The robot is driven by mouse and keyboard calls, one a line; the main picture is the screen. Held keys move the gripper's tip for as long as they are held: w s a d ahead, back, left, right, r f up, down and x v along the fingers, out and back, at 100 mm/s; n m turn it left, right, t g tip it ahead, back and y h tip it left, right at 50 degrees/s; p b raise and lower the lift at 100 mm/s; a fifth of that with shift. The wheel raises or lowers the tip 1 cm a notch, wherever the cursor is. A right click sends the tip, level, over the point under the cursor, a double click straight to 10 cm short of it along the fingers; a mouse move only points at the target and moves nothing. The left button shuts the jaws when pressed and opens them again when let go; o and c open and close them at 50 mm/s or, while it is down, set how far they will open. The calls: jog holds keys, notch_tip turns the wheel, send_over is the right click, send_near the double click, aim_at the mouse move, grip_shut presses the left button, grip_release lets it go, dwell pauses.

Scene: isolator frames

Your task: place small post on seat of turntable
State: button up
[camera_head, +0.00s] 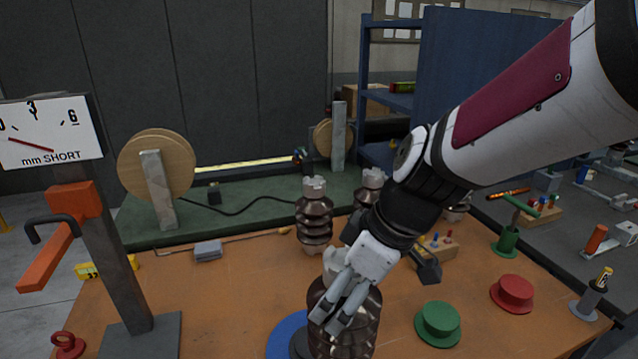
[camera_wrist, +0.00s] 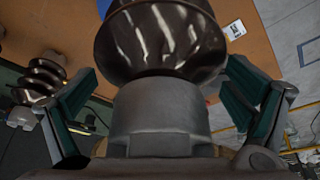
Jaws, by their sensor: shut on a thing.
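My gripper (camera_head: 345,298) is shut on the grey top cap of a brown ribbed post, taken as the small post (camera_head: 362,326). In the wrist view the cap (camera_wrist: 160,118) fills the space between the fingers, with the glossy brown ribs (camera_wrist: 160,40) beyond it. The post looks roughly upright. The blue turntable (camera_head: 279,338) shows behind and left of it at the lower edge, with a dark round part (camera_head: 299,346) on it, perhaps its seat. The post's foot is out of frame, so I cannot tell whether it touches the seat.
Other ribbed posts (camera_head: 314,218) (camera_head: 370,187) stand behind on the orange bench (camera_head: 230,285). A green (camera_head: 438,322) and a red (camera_head: 512,292) flanged piece lie to the right. A gauge stand (camera_head: 110,250) with an orange lever (camera_head: 55,245) rises at left.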

aim_at(314, 277)
jog(key=w+a+f, duration=0.4)
jog(key=w, duration=0.3)
jog(key=shift+a+p, duration=0.25)
jog(key=shift+p, duration=0.1)
jog(key=shift+f, duration=0.1)
dwell(0.4)
jog(key=o, duration=1.6)
jog(key=shift+s+f, duration=0.1)
jog(key=shift+c, duration=0.2)
jog(key=v, duration=1.2)
jog(key=shift+d, duration=0.15)
jog(key=s+d+r+m+t+h, duration=0.3)
jog(key=s+d+m, duration=0.9)
jog(key=s+d, duration=0.2)
jog(key=shift+s+h, duration=0.4)
jog(key=shift+s, duration=0.75)
